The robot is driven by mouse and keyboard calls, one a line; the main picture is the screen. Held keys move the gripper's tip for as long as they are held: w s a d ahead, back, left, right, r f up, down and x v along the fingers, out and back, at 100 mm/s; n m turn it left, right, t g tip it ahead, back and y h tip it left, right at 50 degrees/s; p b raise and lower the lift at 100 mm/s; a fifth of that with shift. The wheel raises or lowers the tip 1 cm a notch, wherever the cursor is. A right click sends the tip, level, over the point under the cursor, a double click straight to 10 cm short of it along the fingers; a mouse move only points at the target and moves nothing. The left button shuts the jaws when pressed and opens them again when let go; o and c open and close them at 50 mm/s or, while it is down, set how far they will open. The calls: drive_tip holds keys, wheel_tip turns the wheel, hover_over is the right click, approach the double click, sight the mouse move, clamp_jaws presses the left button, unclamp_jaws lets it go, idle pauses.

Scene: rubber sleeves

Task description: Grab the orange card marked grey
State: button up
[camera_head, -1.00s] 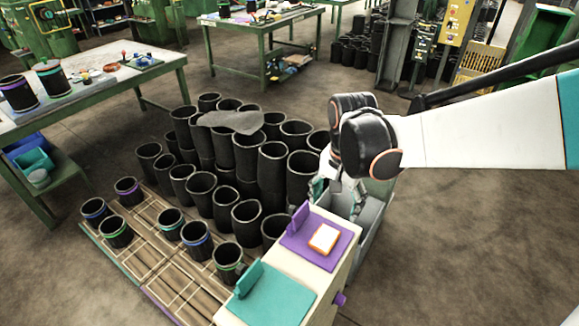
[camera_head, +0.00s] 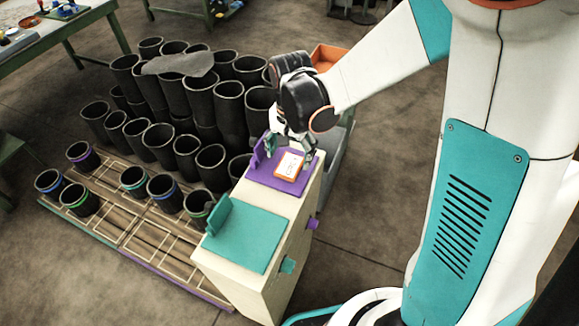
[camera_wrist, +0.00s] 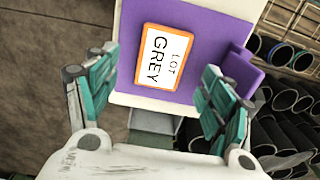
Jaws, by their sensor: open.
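An orange-edged card (camera_head: 289,165) with a white face lies on a purple pad (camera_head: 262,175) on top of a cream cabinet. In the wrist view the card (camera_wrist: 161,57) reads "LOT GREY" and lies on the purple pad (camera_wrist: 205,30). My gripper (camera_head: 297,146) hangs just above the far end of the pad, close to the card. In the wrist view my gripper (camera_wrist: 157,95) has its teal-padded fingers spread wide, with the card framed beyond them and nothing between the pads.
A teal pad (camera_head: 245,238) with an upright teal piece covers the cabinet's near end. Several black sleeves (camera_head: 190,150) stand left of the cabinet, some on a slatted pallet (camera_head: 115,215). An orange tray (camera_head: 325,57) sits behind my gripper.

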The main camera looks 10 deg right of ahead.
sight(289, 166)
drive_tip(key=f+b, duration=0.1)
drive_tip(key=f, duration=0.3)
drive_tip(key=shift+a+f, duration=0.15)
drive_tip(key=shift+a, duration=0.05)
drive_tip(key=shift+s, duration=0.1)
drive_tip(key=c, duration=1.2)
drive_tip(key=shift+o, duration=0.2)
